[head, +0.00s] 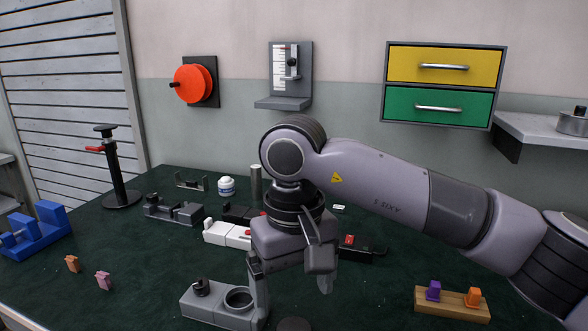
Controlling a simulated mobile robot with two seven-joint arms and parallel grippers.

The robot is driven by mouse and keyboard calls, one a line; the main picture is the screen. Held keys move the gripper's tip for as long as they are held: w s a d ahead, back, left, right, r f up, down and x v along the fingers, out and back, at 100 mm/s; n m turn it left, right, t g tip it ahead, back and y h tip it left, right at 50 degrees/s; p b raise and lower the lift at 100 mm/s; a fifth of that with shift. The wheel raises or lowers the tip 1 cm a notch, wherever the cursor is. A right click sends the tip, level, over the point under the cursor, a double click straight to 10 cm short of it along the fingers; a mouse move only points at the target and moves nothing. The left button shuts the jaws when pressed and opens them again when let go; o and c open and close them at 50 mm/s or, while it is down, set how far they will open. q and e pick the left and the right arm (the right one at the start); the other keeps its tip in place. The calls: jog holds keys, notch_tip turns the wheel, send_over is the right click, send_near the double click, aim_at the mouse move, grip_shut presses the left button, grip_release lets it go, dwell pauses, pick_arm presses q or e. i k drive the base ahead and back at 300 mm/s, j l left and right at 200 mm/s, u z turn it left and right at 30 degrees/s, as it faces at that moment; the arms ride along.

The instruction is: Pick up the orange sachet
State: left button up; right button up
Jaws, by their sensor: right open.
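Two small orange things are in the head view, and I cannot tell for sure which is the sachet. The other orange piece (473,297) sits on a wooden block (452,306) at the right, beside a purple piece (433,290). My right gripper (293,284) points down over the middle of the table, open with nothing seen between its fingers. It is well away from both orange pieces. My left gripper is out of view.
A grey fixture with a round opening (208,307) is close to the right gripper's left finger. Behind are a white and red device (222,235), a white jar (226,186) and a grey clamp (173,211). A blue cradle (38,232) stands far left. The front left table is clear.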

aim_at(74, 265)
jog(key=k, duration=0.85)
